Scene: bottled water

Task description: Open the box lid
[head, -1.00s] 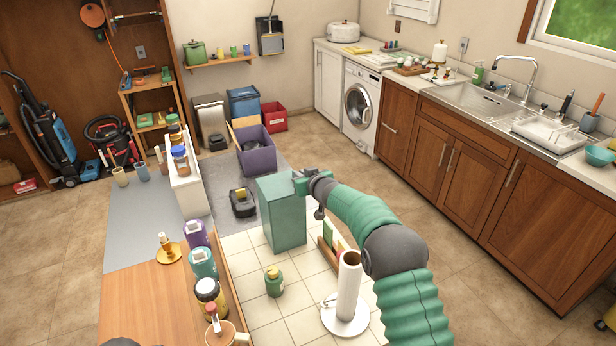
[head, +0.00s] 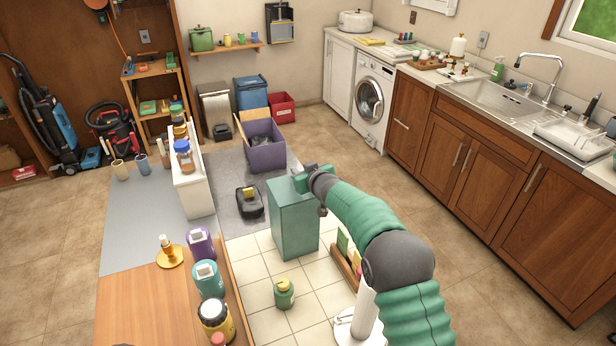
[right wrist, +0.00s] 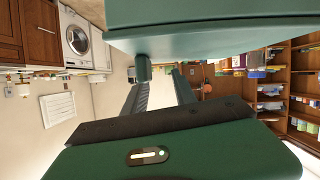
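The teal box (head: 293,228) stands upright on the tiled surface in the head view, and its lid looks closed. My right gripper (head: 302,182) is at the top of the box, by its right back part. In the right wrist view the teal box (right wrist: 220,30) fills the top of the picture, with a small teal knob-like part (right wrist: 143,68) below it. The two ridged fingers of my right gripper (right wrist: 161,90) are apart, with a gap between them. The knob-like part is close to the left finger; I cannot tell whether they touch. My left gripper is not in view.
A green jar (head: 284,293) and a paper towel roll (head: 366,312) stand in front of the box. A purple bin (head: 265,153) and a black container (head: 249,203) are behind and left. Bottles line the wooden surface (head: 150,305) at left.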

